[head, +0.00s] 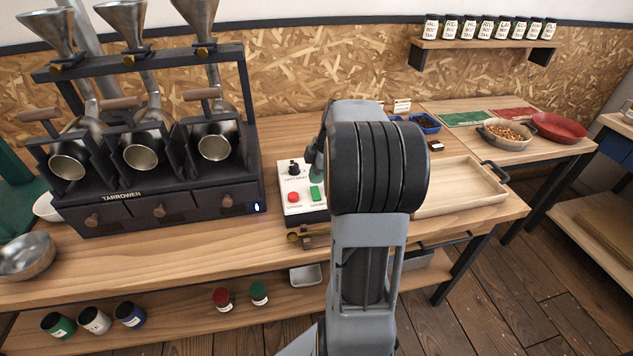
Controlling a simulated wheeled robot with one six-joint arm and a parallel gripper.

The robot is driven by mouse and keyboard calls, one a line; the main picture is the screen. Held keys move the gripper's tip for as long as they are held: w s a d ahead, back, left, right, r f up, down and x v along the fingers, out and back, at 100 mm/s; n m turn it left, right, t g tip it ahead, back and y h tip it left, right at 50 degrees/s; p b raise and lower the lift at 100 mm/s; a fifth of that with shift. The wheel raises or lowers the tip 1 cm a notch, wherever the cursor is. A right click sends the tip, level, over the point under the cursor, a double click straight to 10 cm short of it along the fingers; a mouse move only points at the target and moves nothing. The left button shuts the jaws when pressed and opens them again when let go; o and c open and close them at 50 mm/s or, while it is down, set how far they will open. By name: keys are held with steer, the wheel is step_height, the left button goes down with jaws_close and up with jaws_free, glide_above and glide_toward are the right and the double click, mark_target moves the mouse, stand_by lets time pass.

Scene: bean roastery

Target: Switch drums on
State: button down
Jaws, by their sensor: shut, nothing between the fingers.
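The black roaster marked TARROWEN (120,197) stands at the left on the bench, with three metal drums (142,155) under three funnels. A small white light shows at its lower right front. A white control box (297,213) stands to its right. It has a black knob (294,168), a red button (293,197) and a green button (315,193); its labels are too small to read surely. My gripper (314,178) is shut and empty, just above the box's right side by the green button. My arm hides most of it, and I cannot tell whether it touches.
A brass scoop (293,237) lies in front of the box. A wooden tray (460,192) is to the right of my arm. A metal bowl (27,257) sits at the left edge. Several jars stand on the lower shelf (190,318).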

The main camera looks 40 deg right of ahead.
mark_target(314, 189)
steer(key=shift+w+d+f, duration=0.1)
steer(key=shift+w+f, duration=0.05)
steer(key=shift+f, duration=1)
steer(key=shift+w+f+g+p, duration=0.1)
steer(key=shift+g+p, duration=0.2)
steer(key=shift+p, duration=0.3)
steer(key=shift+w+d+f+g, duration=0.1)
steer(key=shift+w+f+g, duration=0.1)
steer(key=shift+g, duration=0.1)
steer(key=shift+f, duration=0.15)
steer(key=shift+s, duration=0.15)
steer(key=shift+s, duration=0.1)
steer(key=shift+s+a+r, duration=0.3)
steer(key=shift+s+a, duration=0.05)
steer(key=shift+s, duration=0.2)
